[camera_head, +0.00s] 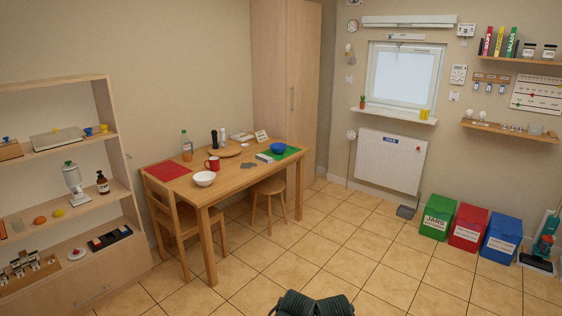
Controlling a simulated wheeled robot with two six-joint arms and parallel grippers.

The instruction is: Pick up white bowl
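The white bowl (204,178) stands upright near the front edge of the wooden table (232,184), left of the middle of the picture. It looks empty, and nothing touches it from above. A red mug (213,163) stands just behind it, and a red mat (170,173) lies to its left. A blue bowl (278,148) stands on a green mat further right. Neither my left nor my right gripper shows in the head view.
A wooden chair (165,213) stands at the table's left end and a stool (268,191) at its front. A bottle (187,146) stands at the back of the table. An open shelf (112,173) is at left. Tiled floor lies clear in front.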

